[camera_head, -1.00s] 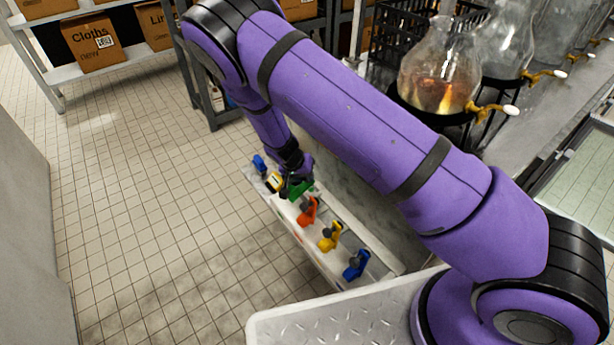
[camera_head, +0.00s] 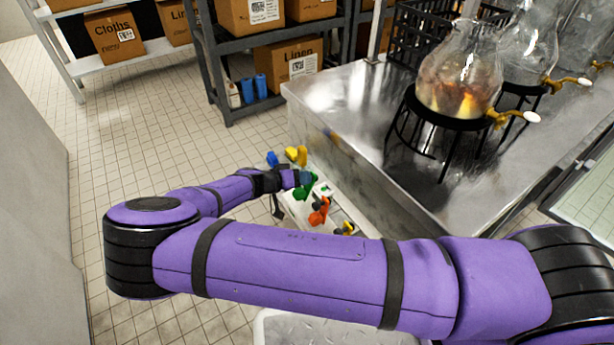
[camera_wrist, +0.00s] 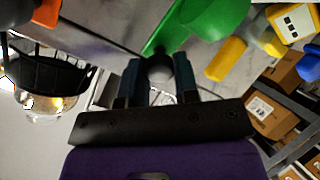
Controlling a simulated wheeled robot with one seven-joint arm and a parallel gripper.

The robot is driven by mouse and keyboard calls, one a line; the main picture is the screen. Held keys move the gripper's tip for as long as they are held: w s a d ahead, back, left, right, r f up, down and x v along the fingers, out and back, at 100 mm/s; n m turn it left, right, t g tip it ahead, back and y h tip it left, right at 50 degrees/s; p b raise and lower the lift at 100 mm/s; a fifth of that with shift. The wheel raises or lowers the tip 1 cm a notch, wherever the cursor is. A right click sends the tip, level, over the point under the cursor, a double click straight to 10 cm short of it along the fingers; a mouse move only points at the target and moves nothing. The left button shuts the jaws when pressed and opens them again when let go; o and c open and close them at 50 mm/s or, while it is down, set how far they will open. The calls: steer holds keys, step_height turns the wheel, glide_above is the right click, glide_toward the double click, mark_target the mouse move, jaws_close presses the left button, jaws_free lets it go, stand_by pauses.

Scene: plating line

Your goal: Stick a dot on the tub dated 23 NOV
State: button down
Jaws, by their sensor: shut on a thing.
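A green dispenser-like tool (camera_head: 306,187) is at my gripper (camera_head: 291,179), over the white rack. In the wrist view, the green tool (camera_wrist: 214,14) reaches down to a dark grey rounded part between the fingertips of my gripper (camera_wrist: 160,72). The fingers are closed on that grey part, which seems to belong to the green tool. I cannot tell whether the tool still touches the rack. No tub with a readable date is in view.
The white rack (camera_head: 345,203) also holds an orange tool (camera_head: 319,211), yellow tools (camera_head: 297,155) and a blue one (camera_head: 272,158). A steel counter (camera_head: 345,95) with glass flasks (camera_head: 459,75) on black stands is at right. Shelves with boxes (camera_head: 290,58) stand behind. The tiled floor at left is clear.

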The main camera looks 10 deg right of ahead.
steer(key=shift+s+a+f+t+h, duration=0.25)
steer(key=shift+s+a+h, duration=0.1)
steer(key=shift+a+h, duration=0.3)
steer(key=shift+s+a+f+t+h, duration=0.25)
steer(key=shift+s+a+h, duration=0.15)
steer(key=shift+a, duration=0.35)
steer(key=shift+f, duration=0.15)
steer(key=c, duration=0.8)
jaws_free()
steer(key=shift+w+a, duration=0.1)
steer(key=shift+c, duration=0.2)
steer(key=v, duration=1)
steer(key=shift+a, duration=0.35)
